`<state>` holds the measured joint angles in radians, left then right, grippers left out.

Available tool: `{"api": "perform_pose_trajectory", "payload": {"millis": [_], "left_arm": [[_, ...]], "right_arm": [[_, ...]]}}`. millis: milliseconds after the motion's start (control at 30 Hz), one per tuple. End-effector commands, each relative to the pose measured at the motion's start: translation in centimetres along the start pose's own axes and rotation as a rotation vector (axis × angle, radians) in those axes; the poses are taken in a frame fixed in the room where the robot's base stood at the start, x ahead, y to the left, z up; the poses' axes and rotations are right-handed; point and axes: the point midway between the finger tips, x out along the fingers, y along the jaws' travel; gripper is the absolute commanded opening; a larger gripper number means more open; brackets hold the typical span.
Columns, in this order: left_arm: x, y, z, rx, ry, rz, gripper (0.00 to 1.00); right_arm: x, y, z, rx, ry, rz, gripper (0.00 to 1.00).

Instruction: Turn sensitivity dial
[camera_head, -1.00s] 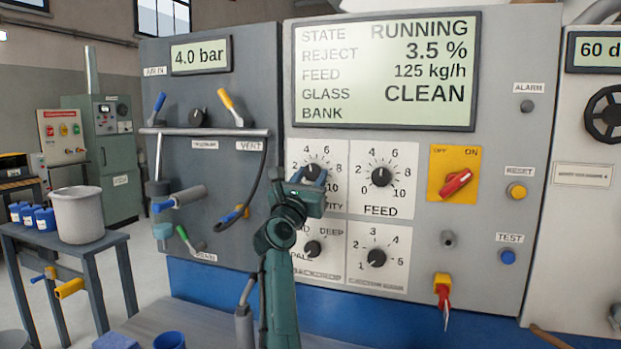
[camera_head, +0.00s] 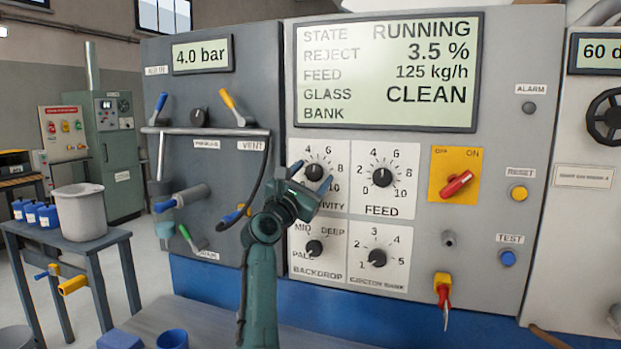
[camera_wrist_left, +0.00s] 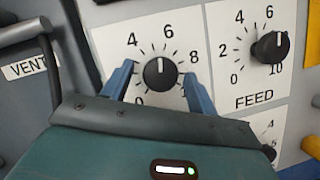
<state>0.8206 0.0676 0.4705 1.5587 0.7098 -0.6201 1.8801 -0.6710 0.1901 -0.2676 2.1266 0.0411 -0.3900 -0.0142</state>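The sensitivity dial (camera_head: 314,172) is a black knob on a white scale plate, upper left of a group of dials; its label is partly hidden by my gripper and shows "IVITY". It also shows in the left wrist view (camera_wrist_left: 160,73), its white mark pointing up near 6. My left gripper (camera_head: 308,180) is in front of the plate. Its blue fingers are spread open on either side of the knob in the left wrist view (camera_wrist_left: 158,82), with a gap on each side. I see no contact with the knob. My right gripper is not in view.
The feed dial (camera_head: 382,177) is close on the right. The backdrop dial (camera_head: 314,248) and ejector bank dial (camera_head: 377,258) are below. A black hose (camera_head: 262,185) hangs to the left. The display (camera_head: 385,70) reads RUNNING, reject 3.5 %.

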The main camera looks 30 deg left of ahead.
Motion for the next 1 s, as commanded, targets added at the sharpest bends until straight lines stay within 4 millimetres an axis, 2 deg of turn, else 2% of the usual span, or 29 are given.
{"api": "perform_pose_trajectory", "payload": {"millis": [233,367,467,800,1000], "left_arm": [[-0.1,0.0,0.0,-0.001,0.0,0.0,0.59],[-1.1,-0.1,-0.1,-0.001,0.0,-0.001,0.59],[-2.7,-0.1,-0.2,-0.001,0.001,0.0,0.59],[-10.1,-0.1,-0.2,0.0,0.001,0.0,0.59],[-12.6,0.0,-0.1,-0.001,0.001,0.001,0.59]], "right_arm": [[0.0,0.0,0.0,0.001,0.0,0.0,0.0],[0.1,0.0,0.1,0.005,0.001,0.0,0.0],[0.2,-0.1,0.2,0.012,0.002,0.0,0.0],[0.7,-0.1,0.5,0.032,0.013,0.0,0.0],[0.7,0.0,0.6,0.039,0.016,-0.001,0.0]]}}
